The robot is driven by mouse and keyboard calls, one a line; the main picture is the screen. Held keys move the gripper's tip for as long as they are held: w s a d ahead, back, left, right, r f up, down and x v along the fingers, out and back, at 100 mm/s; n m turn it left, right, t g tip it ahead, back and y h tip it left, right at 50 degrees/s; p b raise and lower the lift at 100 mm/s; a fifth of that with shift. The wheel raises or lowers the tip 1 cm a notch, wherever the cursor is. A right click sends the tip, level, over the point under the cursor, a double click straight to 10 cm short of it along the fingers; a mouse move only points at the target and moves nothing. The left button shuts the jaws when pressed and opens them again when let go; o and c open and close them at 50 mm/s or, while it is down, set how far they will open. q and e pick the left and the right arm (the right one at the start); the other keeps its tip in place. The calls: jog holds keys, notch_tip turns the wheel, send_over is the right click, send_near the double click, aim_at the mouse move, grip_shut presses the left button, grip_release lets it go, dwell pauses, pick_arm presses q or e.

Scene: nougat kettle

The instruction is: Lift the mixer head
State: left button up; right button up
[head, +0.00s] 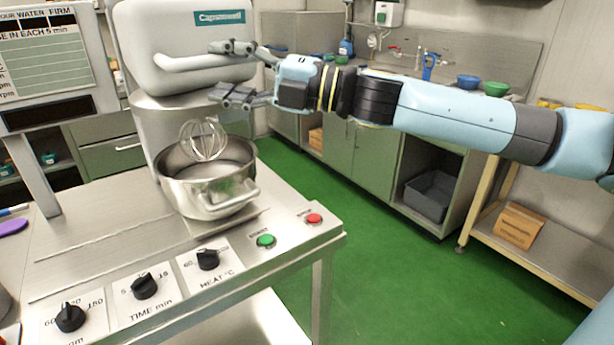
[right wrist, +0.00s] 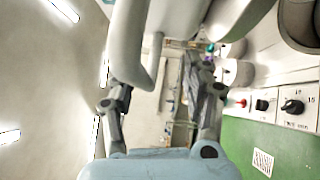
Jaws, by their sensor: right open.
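The mixer head (head: 180,30) is a large white rounded housing at the upper left of the head view, with a teal label. Its white bar handle (head: 195,61) runs along its front, and in the right wrist view the handle (right wrist: 130,75) curves ahead of the fingers. My right gripper (head: 232,73) is open at the handle, one finger above and one below the bar's level. In the right wrist view the open fingers (right wrist: 160,95) show either side, the handle closer to the left one. The wire whisk (head: 203,140) hangs in the steel bowl (head: 215,195). My left gripper is out of view.
The steel machine base carries black dials (head: 145,286), a green button (head: 266,241) and a red button (head: 313,218). A display panel (head: 45,65) stands at left. Steel cabinets (head: 365,155) line the back; green floor (head: 370,260) is clear between.

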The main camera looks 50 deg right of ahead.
pick_arm(q)
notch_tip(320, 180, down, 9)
jog(key=b, duration=0.8)
pick_arm(e)
notch_tip(320, 180, down, 11)
pick_arm(q)
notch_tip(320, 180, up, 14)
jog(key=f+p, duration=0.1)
jog(key=p, duration=1.3)
pick_arm(e)
jog(key=r+v, duration=0.1)
jog(key=v, duration=0.9)
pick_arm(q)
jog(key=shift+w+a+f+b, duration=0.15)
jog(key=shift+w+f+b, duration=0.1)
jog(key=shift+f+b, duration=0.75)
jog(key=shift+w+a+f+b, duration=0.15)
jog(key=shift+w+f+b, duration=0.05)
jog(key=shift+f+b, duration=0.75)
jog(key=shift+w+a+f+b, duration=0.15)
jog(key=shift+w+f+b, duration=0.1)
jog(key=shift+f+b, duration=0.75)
pick_arm(e)
notch_tip(320, 180, down, 13)
jog(key=d+m+t+h, duration=0.1)
jog(key=d+m+h, duration=0.1)
jog(key=m+h, duration=0.2)
jog(key=shift+s+m, duration=0.35)
jog(key=shift+m, duration=0.05)
